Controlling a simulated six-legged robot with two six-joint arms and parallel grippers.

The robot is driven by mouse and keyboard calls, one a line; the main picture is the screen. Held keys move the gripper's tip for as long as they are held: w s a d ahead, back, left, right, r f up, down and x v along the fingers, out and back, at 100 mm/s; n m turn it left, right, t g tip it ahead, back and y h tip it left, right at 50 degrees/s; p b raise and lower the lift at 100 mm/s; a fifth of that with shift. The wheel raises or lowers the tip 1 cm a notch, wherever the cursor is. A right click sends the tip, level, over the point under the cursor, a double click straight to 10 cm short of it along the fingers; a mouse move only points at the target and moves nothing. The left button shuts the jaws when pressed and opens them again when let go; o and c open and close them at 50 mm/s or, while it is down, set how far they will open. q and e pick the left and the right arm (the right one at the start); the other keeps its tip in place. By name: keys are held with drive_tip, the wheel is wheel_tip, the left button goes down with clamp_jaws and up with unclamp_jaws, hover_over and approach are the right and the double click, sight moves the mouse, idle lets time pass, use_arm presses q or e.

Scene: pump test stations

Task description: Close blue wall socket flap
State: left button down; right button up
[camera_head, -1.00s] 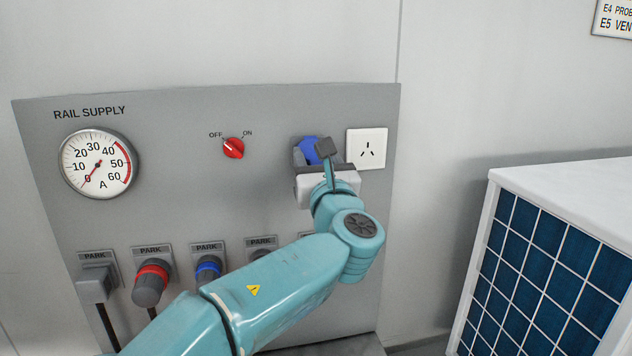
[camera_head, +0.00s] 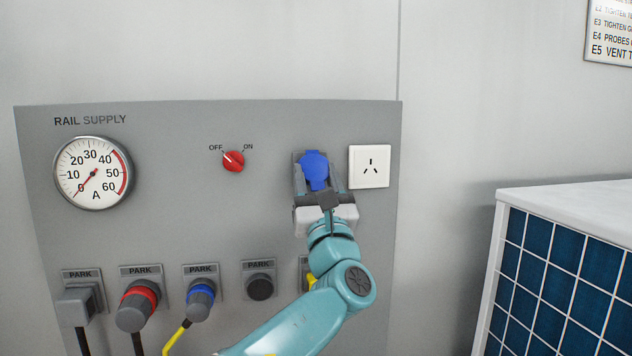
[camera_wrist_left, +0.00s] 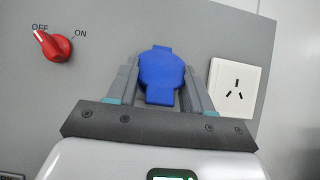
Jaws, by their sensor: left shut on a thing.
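The blue wall socket flap (camera_head: 315,165) is on the grey panel, left of the white outlet. It appears face-on over its socket, with a narrow tab at its lower end. In the left wrist view the flap (camera_wrist_left: 161,75) sits between the two grey fingers. My left gripper (camera_head: 318,184) reaches up to it from below, with a finger along each side, and is shut on it. The socket behind the flap is mostly hidden. My right gripper is in neither view.
The white outlet (camera_head: 369,166) is close to the right of the flap. A red OFF/ON knob (camera_head: 233,161) and a round gauge (camera_head: 93,173) are to the left. Parked plugs (camera_head: 137,306) hang below. A white-framed unit with blue panels (camera_head: 560,275) stands at right.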

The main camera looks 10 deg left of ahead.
use_arm(q)
drive_tip(key=shift+f, duration=0.1)
drive_tip(key=shift+c, duration=2.2)
unclamp_jaws()
drive_tip(key=shift+s+d+f+b, duration=0.15)
drive_tip(key=shift+s+f+b, duration=0.1)
drive_tip(key=shift+s+b, duration=0.1)
drive_tip(key=b+v, duration=0.5)
drive_tip(key=v, duration=1)
drive_tip(key=shift+s+b, duration=0.25)
drive_tip(key=shift+b, duration=0.05)
drive_tip(key=shift+d, duration=0.1)
